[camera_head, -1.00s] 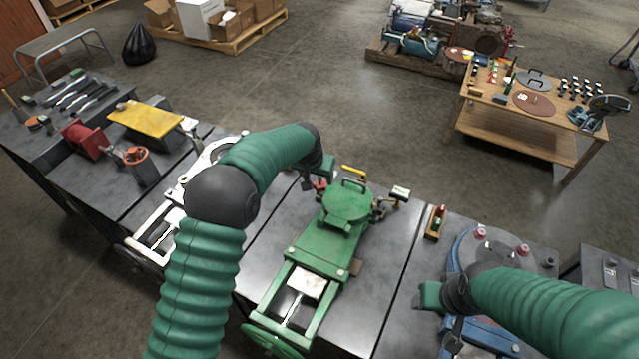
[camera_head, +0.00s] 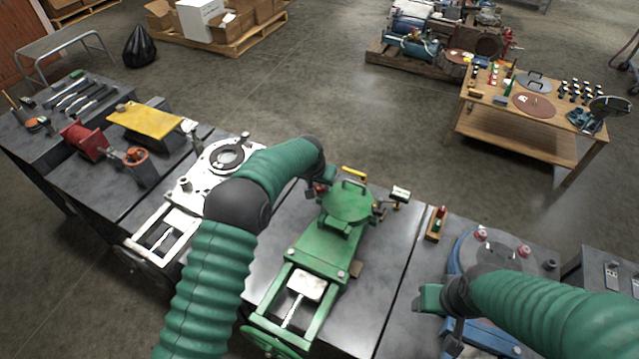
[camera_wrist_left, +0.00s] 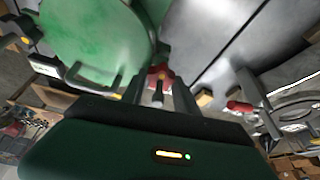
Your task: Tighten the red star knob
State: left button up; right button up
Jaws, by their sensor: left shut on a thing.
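The red star knob (camera_head: 319,187) sits at the left edge of the green machine (camera_head: 318,245), beside its round table. In the left wrist view the red knob (camera_wrist_left: 160,74) shows between my two fingertips, with a dark stem in front of it. My left gripper (camera_head: 324,178) reaches in from the left and is shut on the knob, hiding part of it in the head view. My right gripper (camera_head: 428,297) hangs over the bench near the blue machine (camera_head: 462,250), away from the knob; its jaws are too unclear to tell open from shut.
A white machine (camera_head: 165,225) stands left of the green one. A small wooden tray (camera_head: 434,228) lies on the bench to the right. A yellow handle (camera_head: 354,172) is just behind the green table. Farther off stands a wooden table (camera_head: 520,138) with parts.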

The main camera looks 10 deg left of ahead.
pick_arm(q)
grip_shut()
jog(key=shift+a+m+h+p, duration=0.1)
jog(key=shift+m+h+p, duration=0.25)
jog(key=shift+m, duration=0.45)
jog(key=shift+m+h, duration=0.25)
jog(key=shift+m, duration=0.45)
jog(key=shift+w+a+m+g+h, duration=0.1)
jog(key=shift+m+g+h, duration=0.3)
jog(key=shift+m, duration=0.7)
jog(key=shift+m+g, duration=0.3)
jog(key=shift+m, duration=0.8)
